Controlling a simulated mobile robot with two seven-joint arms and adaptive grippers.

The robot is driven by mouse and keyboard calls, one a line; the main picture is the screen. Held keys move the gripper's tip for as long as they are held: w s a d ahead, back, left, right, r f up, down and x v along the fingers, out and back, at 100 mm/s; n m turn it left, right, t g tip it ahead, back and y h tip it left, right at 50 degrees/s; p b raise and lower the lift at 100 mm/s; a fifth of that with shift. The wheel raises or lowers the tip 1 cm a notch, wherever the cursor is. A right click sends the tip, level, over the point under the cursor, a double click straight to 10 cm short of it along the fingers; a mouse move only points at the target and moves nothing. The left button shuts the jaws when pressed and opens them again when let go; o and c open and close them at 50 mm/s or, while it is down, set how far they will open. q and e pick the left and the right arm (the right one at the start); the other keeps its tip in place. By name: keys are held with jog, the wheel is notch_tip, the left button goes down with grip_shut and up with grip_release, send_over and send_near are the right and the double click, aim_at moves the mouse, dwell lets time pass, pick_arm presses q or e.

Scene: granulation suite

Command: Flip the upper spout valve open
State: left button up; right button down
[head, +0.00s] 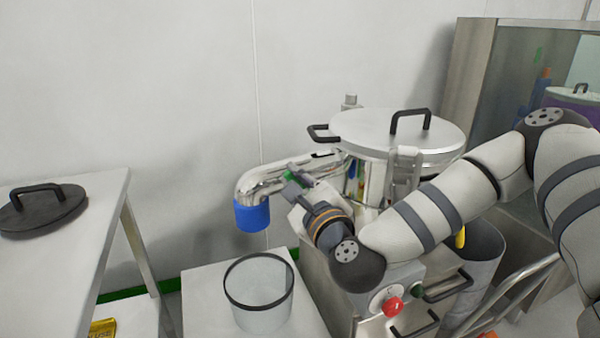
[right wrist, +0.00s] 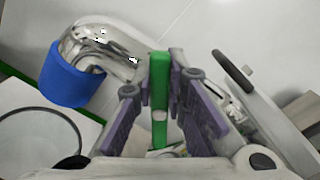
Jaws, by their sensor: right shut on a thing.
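The polished steel spout (head: 262,180) curves out to the left from the steel vessel (head: 372,185) and ends in a blue sleeve (head: 252,215) pointing down. The green valve handle (head: 291,176) sits on top of the spout, mostly hidden by my right gripper (head: 294,184) in the head view. In the right wrist view the green handle (right wrist: 158,95) stands between the purple finger pads of my right gripper (right wrist: 162,105), which is shut on it. The spout (right wrist: 88,45) and blue sleeve (right wrist: 72,80) show at left there. My left gripper is not in view.
A clear bin with a dark rim (head: 258,309) stands below the spout on a white table. A red knob (head: 393,305) is on the machine's front, below my right arm. A black lid (head: 40,212) lies on the left table. A steel cabinet (head: 480,75) stands at right.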

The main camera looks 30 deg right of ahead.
jog(key=n, duration=0.2)
jog(key=n+p, duration=0.1)
jog(key=a+f+n+p, duration=0.1)
jog(key=n, duration=0.1)
jog(key=shift+n, duration=0.3)
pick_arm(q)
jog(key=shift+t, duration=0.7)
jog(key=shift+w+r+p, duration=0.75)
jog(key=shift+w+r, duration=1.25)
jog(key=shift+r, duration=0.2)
pick_arm(e)
jog(key=shift+w+f+n, duration=0.1)
jog(key=shift+f+n, duration=0.2)
jog(key=shift+n, duration=0.75)
jog(key=shift+f+n, duration=0.3)
jog(key=shift+n, duration=0.75)
jog(key=shift+f, duration=0.1)
jog(key=c, duration=1.6)
grip_release()
jog(key=v, duration=1.2)
